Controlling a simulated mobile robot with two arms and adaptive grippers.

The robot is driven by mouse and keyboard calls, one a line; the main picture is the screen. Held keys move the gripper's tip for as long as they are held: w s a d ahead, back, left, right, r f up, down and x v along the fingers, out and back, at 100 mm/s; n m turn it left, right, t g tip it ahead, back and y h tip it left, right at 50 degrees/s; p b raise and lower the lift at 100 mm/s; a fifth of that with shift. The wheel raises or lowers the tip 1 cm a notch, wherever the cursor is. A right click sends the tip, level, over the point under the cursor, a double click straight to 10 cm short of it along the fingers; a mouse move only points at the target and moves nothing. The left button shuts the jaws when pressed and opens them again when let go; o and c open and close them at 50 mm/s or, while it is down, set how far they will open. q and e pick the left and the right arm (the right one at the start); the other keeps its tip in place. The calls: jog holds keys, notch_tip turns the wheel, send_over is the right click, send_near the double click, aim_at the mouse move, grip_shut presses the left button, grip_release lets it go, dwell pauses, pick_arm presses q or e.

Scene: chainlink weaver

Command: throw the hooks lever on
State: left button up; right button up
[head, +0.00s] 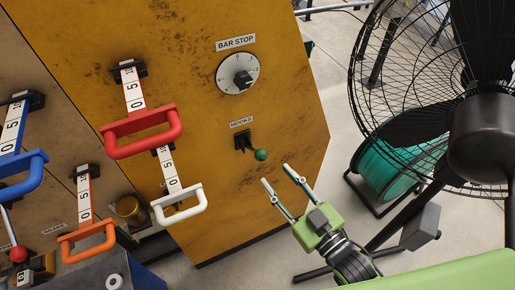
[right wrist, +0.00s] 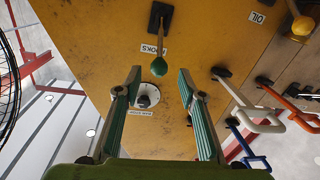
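The hooks lever is a short lever with a green ball knob (head: 261,154) on a black mount (head: 243,141), under the HOOKS label (head: 241,122) on the yellow panel (head: 180,60). In the right wrist view the green knob (right wrist: 159,66) hangs from its mount, in line with the gap between my fingertips. My right gripper (head: 275,173) is open and empty, its fingertips just short of the knob at its lower right in the head view. I see no contact. My left gripper is not in view.
The BAR STOP dial (head: 238,73) is above the lever. Red (head: 143,130), white (head: 180,204), orange (head: 88,243) and blue (head: 25,172) handles stick out to the left. A large black fan (head: 425,75) and a teal spool (head: 390,165) stand to the right.

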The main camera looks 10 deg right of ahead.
aim_at(257, 153)
jog(key=p+x, duration=0.2)
jog(key=x, duration=0.7)
jog(key=shift+w+p, duration=0.25)
jog(key=shift+p, duration=0.15)
jog(key=shift+w+a+f, duration=0.1)
jog(key=shift+w+a, duration=0.15)
jog(key=shift+w, duration=0.25)
grip_shut()
